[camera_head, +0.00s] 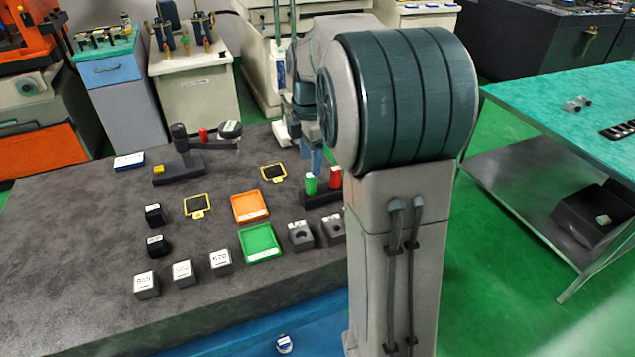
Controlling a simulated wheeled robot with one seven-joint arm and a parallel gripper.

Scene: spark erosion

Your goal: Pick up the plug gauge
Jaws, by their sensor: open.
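A green upright piece (311,182) and a red upright piece (336,177) stand side by side on a dark block (318,198) on the grey table, left of my arm's big joint. They look like the plug gauge or gauges, but I cannot tell whether they are one tool or two. My gripper (315,166) points down just above and behind the green piece, with bluish fingers. It is open, and no held thing shows. My arm hides part of the red piece's right side and the dark block's right end.
Orange (249,207) and green (276,244) trays lie in front, with dark blocks (301,235) beside the green tray. Labelled cubes (183,273) line the table's front. A black-based gauge stand (179,172) is behind left. The table's left part (60,235) is clear.

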